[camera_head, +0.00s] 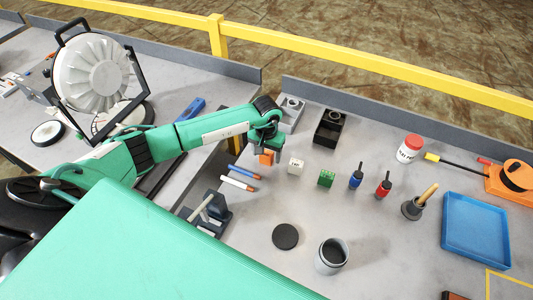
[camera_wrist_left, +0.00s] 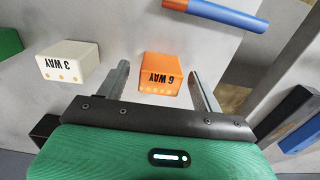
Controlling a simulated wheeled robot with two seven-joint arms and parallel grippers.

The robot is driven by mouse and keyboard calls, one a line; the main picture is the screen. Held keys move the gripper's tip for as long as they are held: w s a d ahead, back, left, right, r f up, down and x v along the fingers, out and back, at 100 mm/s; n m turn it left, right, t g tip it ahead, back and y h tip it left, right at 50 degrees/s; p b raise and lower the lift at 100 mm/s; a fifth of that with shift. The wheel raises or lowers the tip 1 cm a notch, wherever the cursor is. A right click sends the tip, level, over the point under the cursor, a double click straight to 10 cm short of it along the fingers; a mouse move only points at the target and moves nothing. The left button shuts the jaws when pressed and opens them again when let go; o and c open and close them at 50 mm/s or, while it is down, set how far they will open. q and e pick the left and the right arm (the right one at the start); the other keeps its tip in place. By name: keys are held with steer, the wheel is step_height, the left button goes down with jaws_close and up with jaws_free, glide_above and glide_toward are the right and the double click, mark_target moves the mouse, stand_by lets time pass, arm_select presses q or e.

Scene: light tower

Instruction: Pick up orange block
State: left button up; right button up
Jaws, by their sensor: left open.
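The orange block (camera_wrist_left: 160,75), marked "6 WAY", sits on the grey table between the two open fingers of my left gripper (camera_wrist_left: 162,85) in the left wrist view. The fingers stand on either side of it, with a gap on each side. In the head view the orange block (camera_head: 266,158) shows just below my left gripper (camera_head: 268,145), partly hidden by it. My right gripper is not in view.
A white "3 WAY" block (camera_wrist_left: 68,63) stands left of the orange block in the wrist view, with a green block (camera_head: 326,178) beyond it. A blue-and-orange marker (camera_wrist_left: 215,14) lies close by. A blue tray (camera_head: 447,225) is at the right.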

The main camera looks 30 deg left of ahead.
arm_select(q)
steer(key=shift+f, duration=0.25)
steer(key=c, duration=1.2)
steer(key=shift+o, duration=0.2)
steer(key=shift+r, duration=0.1)
